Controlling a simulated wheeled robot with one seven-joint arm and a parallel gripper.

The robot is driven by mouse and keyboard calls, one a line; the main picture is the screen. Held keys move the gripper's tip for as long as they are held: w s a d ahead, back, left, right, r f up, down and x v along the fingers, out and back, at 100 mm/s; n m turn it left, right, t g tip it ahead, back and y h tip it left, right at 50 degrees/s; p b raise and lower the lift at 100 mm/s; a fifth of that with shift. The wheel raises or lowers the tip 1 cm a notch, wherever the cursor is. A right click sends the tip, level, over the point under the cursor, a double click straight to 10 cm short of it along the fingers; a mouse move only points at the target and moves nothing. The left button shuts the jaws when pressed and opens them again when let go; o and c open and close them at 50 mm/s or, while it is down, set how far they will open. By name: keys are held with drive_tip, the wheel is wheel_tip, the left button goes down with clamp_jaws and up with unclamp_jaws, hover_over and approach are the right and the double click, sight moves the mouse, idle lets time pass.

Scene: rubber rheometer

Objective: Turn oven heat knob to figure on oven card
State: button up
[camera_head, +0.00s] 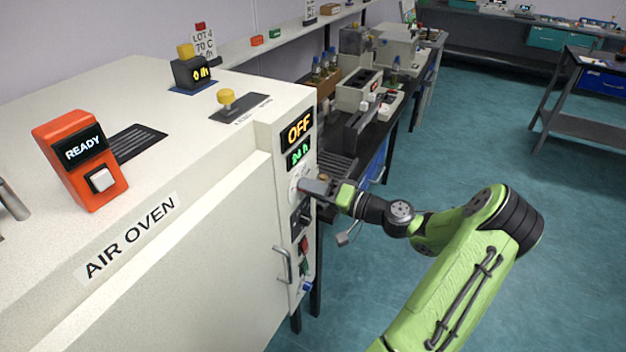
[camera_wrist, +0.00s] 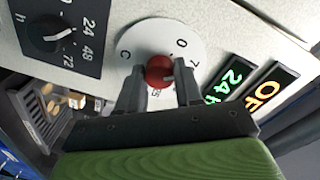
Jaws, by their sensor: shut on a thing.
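The oven heat knob (camera_wrist: 160,69) is a red round knob on a white dial (camera_wrist: 139,40) in the wrist view. The dial shows "0", part of a "7" and "C"; other marks at its lower side are partly hidden by the fingers. My gripper (camera_wrist: 160,83) is shut on the red knob, one finger on each side.
The black hour knob (camera_wrist: 47,34) with 24, 48 and 72 sits beside the dial. The orange display (camera_head: 297,130) reads "OFF"; the green display (camera_wrist: 229,84) seems to read "24 h". Below are switches and a door handle (camera_head: 283,264). A cluttered bench stands behind; open floor is right.

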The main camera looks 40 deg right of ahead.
drive_tip(key=shift+m+p, duration=0.5)
drive_tip(key=o, duration=1)
drive_tip(key=shift+o, duration=0.2)
drive_tip(key=p+v, duration=0.1)
drive_tip(key=v, duration=1.5)
drive_tip(key=shift+w, duration=0.15)
